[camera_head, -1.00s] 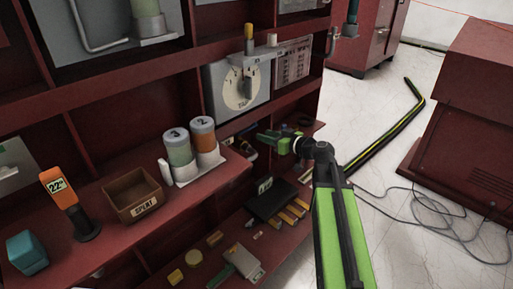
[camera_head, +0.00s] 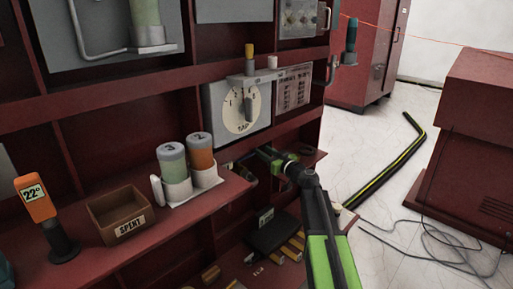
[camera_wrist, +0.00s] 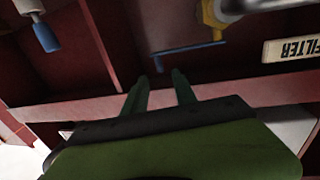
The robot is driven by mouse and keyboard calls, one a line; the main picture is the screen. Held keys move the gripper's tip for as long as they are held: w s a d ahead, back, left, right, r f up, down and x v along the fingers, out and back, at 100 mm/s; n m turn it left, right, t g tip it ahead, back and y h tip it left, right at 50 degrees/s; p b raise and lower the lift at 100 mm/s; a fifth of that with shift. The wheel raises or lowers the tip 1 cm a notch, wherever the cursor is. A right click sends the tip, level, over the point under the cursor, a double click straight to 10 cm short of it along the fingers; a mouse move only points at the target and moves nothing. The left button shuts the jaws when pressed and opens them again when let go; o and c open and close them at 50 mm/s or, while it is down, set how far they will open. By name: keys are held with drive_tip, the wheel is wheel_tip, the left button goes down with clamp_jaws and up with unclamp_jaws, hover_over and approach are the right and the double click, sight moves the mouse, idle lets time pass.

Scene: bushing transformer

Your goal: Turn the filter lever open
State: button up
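In the wrist view the filter lever (camera_wrist: 188,49) is a thin blue bar. It runs sideways from below a yellow valve body (camera_wrist: 212,18), partly cut off at the top edge. A pale tag reading FILTER (camera_wrist: 292,49), upside down in this view, sits to its right. My gripper (camera_wrist: 161,84) has its two dark green fingers apart, with nothing between them. The tips lie just below the lever in the picture; I see no contact. In the head view my gripper (camera_head: 264,152) reaches into the bay under the tap dial, where the lever cannot be made out clearly.
A grey tap dial panel (camera_head: 210,100) is above my gripper. Two labelled canisters (camera_head: 172,160) (camera_head: 200,152) stand on the shelf to the left, beside a SPENT box (camera_head: 101,210) and an orange gauge (camera_head: 36,198). A blue-tipped handle (camera_wrist: 45,37) shows at the wrist view's upper left.

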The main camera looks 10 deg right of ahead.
drive_tip(key=x, duration=0.6)
drive_tip(key=shift+w+a, duration=0.2)
drive_tip(key=shift+w, duration=0.15)
clamp_jaws()
drive_tip(key=shift+d, duration=0.1)
idle(0.8)
